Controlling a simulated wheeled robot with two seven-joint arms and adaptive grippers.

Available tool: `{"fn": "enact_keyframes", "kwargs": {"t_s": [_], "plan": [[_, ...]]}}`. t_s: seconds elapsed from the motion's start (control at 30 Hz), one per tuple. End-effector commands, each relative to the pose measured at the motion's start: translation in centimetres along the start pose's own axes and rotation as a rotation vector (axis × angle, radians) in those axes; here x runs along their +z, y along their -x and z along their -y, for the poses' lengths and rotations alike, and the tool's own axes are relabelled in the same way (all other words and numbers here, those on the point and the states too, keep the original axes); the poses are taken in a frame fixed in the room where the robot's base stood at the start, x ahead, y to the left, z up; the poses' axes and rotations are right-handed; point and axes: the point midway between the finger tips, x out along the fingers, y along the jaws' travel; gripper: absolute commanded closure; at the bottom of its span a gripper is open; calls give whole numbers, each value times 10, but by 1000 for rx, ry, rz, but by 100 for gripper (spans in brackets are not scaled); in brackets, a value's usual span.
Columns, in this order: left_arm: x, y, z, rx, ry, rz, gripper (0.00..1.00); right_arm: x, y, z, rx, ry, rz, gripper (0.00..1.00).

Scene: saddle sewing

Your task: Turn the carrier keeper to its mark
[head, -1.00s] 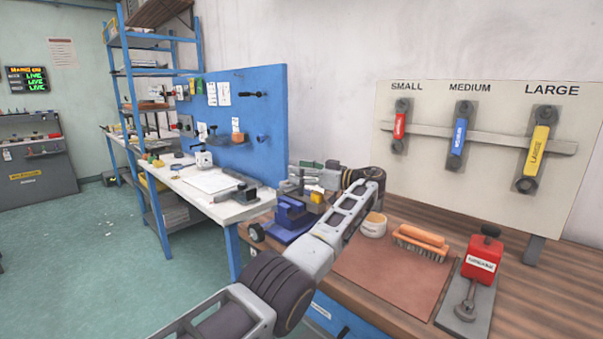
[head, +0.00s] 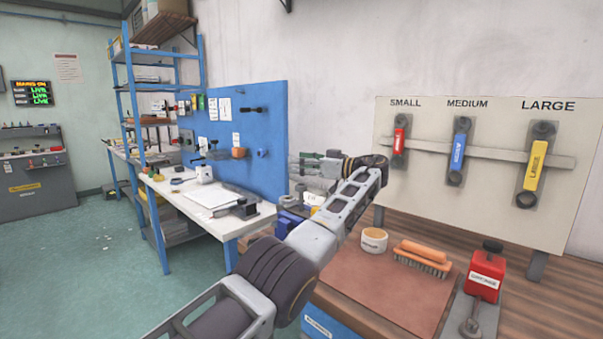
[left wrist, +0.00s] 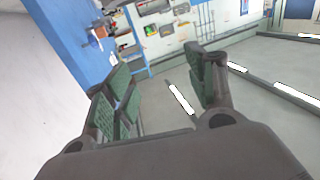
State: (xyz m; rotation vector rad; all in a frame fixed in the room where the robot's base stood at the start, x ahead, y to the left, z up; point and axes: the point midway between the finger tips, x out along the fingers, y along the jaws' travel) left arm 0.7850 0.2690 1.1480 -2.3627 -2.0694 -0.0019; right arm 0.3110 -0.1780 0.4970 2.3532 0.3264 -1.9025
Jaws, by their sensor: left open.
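I cannot tell for sure which part is the carrier keeper, and no mark for it can be read. A board (head: 480,180) on the wall side carries a red SMALL handle (head: 399,141), a blue MEDIUM handle (head: 459,152) and a yellow LARGE handle (head: 535,166). My left gripper (head: 303,165) is left of this board, above the bench, pointing away from the handles. In the left wrist view its green-padded fingers (left wrist: 162,78) are apart with nothing between them. My left arm partly hides a blue fixture (head: 289,223) on the bench. My right gripper is not in view.
The wooden bench holds a brown mat (head: 390,291), a round tub (head: 374,240), a brush (head: 422,256) and a red block tool (head: 485,276). A white worktable (head: 190,195) with a blue pegboard (head: 240,125) stands behind left. The floor at left is open.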

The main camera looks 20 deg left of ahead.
Motion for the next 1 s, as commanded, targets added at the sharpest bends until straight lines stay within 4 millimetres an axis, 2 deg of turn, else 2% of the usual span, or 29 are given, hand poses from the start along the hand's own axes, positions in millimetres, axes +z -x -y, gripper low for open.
{"fn": "enact_keyframes", "kwargs": {"t_s": [0.4, 1.0], "plan": [[-20, 0, 0, 0, 0, 0, 44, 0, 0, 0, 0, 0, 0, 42], [-21, 0, 0, 0, 0, 1, 44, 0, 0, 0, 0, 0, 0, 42]]}}
